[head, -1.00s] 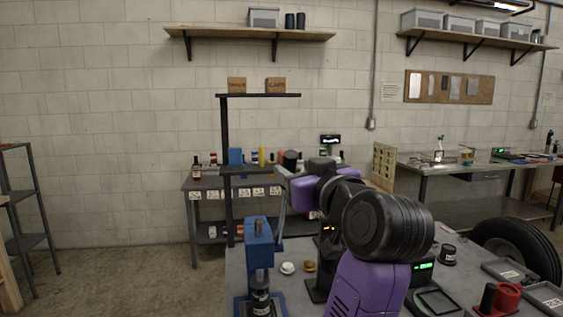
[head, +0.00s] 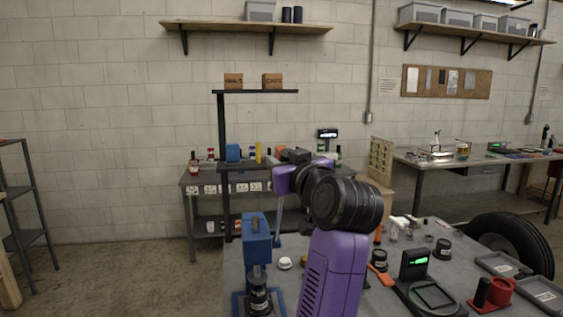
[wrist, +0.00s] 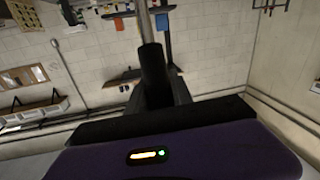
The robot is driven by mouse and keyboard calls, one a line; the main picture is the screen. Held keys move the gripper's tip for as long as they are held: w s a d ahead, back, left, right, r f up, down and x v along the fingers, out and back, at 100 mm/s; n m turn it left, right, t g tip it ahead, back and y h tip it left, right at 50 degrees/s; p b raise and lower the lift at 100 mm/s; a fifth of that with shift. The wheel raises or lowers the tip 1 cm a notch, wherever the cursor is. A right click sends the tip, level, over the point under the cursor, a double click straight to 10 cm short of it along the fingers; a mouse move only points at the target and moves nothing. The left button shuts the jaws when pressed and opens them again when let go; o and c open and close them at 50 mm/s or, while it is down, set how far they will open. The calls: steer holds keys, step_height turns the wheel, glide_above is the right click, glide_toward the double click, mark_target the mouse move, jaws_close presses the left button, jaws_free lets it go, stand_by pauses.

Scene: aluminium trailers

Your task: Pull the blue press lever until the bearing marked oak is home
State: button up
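The blue press (head: 257,240) stands at the front left of the grey bench in the head view. Its lever (head: 279,222) rises on its right side toward my gripper. A dark labelled cylinder (head: 259,299) stands under the ram on the blue base; I cannot read its label, so I cannot tell whether it is the oak bearing, nor how far it is seated. In the wrist view my gripper (wrist: 153,88) is around a black grip (wrist: 151,62) at the end of a metal rod and looks shut on it. In the head view my arm hides the fingertips.
A white round piece (head: 285,263) lies right of the press. Right of my arm are a lit display (head: 415,263), a red holder (head: 495,293), dark cylinders (head: 443,249) and grey trays (head: 499,264). A tyre (head: 510,238) stands behind. A shelved back bench (head: 199,184) is beyond.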

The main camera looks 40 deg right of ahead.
jaws_close()
steer(key=shift+f, duration=0.1)
stand_by(1.1)
